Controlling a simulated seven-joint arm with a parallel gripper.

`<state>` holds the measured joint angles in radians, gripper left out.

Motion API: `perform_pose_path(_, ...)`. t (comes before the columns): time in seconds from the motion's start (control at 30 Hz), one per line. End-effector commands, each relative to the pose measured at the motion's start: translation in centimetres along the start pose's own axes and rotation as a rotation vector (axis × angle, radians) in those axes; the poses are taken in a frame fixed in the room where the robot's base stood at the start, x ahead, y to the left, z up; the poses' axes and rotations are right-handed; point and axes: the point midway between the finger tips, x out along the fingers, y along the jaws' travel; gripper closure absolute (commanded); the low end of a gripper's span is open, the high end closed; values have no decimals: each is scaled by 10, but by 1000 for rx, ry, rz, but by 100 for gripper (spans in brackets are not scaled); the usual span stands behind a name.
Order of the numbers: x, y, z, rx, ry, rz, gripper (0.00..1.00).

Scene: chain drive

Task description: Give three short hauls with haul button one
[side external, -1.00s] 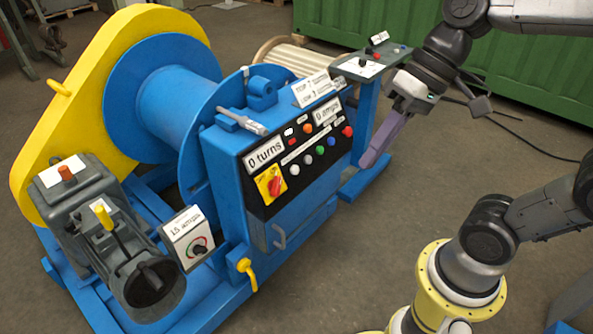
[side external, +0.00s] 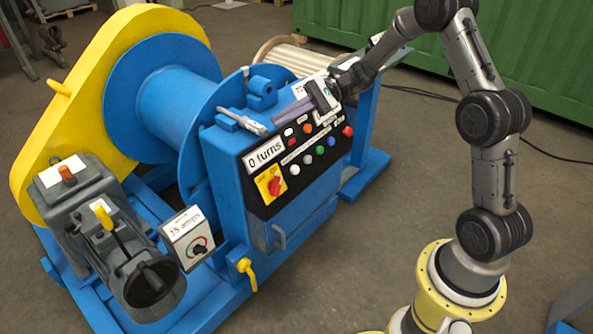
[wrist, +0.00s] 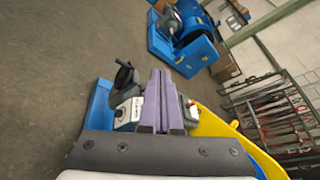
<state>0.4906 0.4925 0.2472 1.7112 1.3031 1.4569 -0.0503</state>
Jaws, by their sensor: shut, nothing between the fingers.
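The blue winch control box (side external: 228,150) carries a sloped black panel with a row of buttons: white (side external: 294,169), green (side external: 320,150), blue (side external: 331,141) and red (side external: 347,131). An orange button (side external: 307,130) sits above them. Their labels are too small to read, so I cannot tell which is haul button one. The turns display (side external: 265,153) reads 0 turns. My gripper (side external: 275,119) is over the top back edge of the panel, its purple fingers shut and empty, pointing left. The gripper hides the second display. In the wrist view the fingers (wrist: 160,73) are together.
A red rotary switch (side external: 274,186) on a yellow plate is at the panel's lower left. A grey metal fitting (side external: 242,121) lies on the box top near my fingertips. The blue drum (side external: 165,105) and yellow guard (side external: 95,75) stand left.

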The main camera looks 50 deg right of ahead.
Motion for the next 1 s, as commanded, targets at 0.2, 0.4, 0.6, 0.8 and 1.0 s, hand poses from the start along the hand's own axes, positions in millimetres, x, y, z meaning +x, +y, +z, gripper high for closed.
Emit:
perform_pose_path(0.2,-29,20,-92,194,-6,-198,100)
perform_pose_path(0.4,-57,61,-167,356,6,-360,100)
perform_pose_path(0.6,-76,120,-221,506,24,-470,100)
perform_pose_path(0.8,-83,166,-243,608,26,-521,100)
perform_pose_path(1.0,-92,178,-248,634,33,-547,100)
